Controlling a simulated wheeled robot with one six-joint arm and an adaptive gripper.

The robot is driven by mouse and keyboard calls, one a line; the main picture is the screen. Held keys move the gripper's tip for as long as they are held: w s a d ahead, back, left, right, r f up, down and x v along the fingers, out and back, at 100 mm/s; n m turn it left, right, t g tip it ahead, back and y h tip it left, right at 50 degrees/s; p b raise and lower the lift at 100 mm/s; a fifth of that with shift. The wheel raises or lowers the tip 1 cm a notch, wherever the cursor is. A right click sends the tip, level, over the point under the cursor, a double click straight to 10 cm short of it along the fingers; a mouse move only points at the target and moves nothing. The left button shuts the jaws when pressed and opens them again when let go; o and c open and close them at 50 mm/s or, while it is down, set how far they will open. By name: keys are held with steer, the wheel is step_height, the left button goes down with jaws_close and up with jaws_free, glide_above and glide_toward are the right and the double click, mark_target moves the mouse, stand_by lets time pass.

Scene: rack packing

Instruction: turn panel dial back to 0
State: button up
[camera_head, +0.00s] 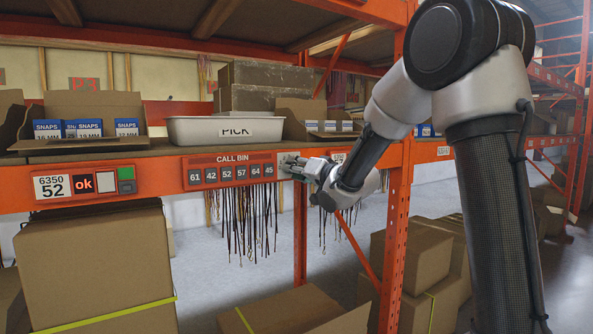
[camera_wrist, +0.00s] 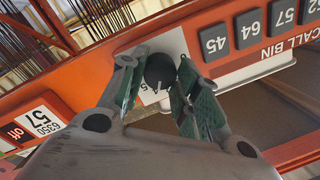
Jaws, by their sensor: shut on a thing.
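The panel dial (camera_wrist: 160,69) is a round black knob with a pale pointer mark, set on a light plate at the end of the call bin panel. In the wrist view my gripper (camera_wrist: 158,80) has its two green-padded fingers on either side of the dial, shut on it. In the head view my gripper (camera_head: 300,168) reaches the rack beam just right of the call bin panel (camera_head: 231,170), and it hides the dial there. The dial's scale is mostly covered, so its reading cannot be told.
Numbered buttons (camera_wrist: 215,42) sit close beside the dial. A white PICK tote (camera_head: 225,130) and open cartons stand on the shelf above. A display reading 6350 52 (camera_head: 52,187) is on the beam at left. Dark cords (camera_head: 250,215) hang below the beam.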

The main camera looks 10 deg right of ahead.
steer(key=n+h, duration=0.1)
steer(key=n, duration=0.6)
steer(key=n+h, duration=0.1)
steer(key=n, duration=0.6)
steer(key=n+h, duration=0.1)
steer(key=n, duration=0.7)
steer(key=shift+a, duration=0.15)
stand_by(0.3)
stand_by(0.4)
steer(key=o, duration=1.1)
steer(key=shift+r, duration=0.1)
steer(key=shift+c, duration=0.2)
